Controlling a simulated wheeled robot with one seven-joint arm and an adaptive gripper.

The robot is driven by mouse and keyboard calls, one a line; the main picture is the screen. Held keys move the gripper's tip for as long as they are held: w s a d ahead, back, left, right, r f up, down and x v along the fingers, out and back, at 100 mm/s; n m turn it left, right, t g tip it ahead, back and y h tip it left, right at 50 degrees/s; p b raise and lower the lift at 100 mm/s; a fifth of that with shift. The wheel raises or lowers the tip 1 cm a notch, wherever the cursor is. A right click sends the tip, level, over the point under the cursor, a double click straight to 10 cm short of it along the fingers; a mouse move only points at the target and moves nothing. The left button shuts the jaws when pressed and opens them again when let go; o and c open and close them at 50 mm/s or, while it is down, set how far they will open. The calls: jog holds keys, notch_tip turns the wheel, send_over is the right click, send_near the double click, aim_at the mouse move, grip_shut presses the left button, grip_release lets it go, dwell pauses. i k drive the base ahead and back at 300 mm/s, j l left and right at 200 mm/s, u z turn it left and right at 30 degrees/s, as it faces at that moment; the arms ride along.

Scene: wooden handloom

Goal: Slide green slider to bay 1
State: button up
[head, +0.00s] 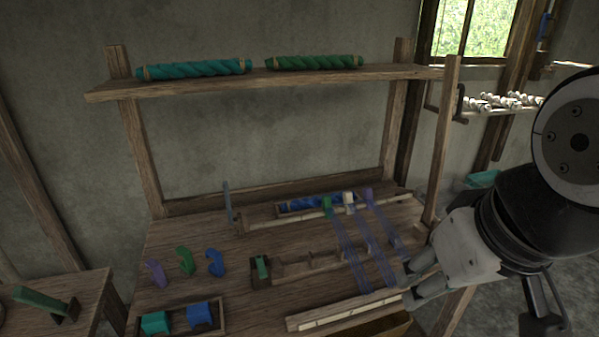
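A small green block (327,206), which looks like the green slider, stands at the left of a row on the long pale rail across the loom table. A white block (348,202) and a purple block (368,196) stand to its right, with bluish threads running toward the front. Another green piece (262,267) sits in a dark wooden holder at the left end of a short notched rail (310,263). I cannot make out bay numbers. My gripper (407,287) is at the table's right front, well apart from both green pieces. Its fingers are apart and nothing shows between them.
Purple, green and blue hooked pieces (185,261) stand on the left of the table, behind a tray (165,313) with teal and blue blocks. A shelf (270,80) with yarn rolls spans above. A right post (440,150) rises near my arm.

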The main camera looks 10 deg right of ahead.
aim_at(327, 201)
jog(key=i+j+z, duration=0.2)
jog(key=j+z, duration=0.2)
jog(key=i+j+z, duration=0.1)
jog(key=j+z, duration=0.3)
jog(key=l, duration=0.1)
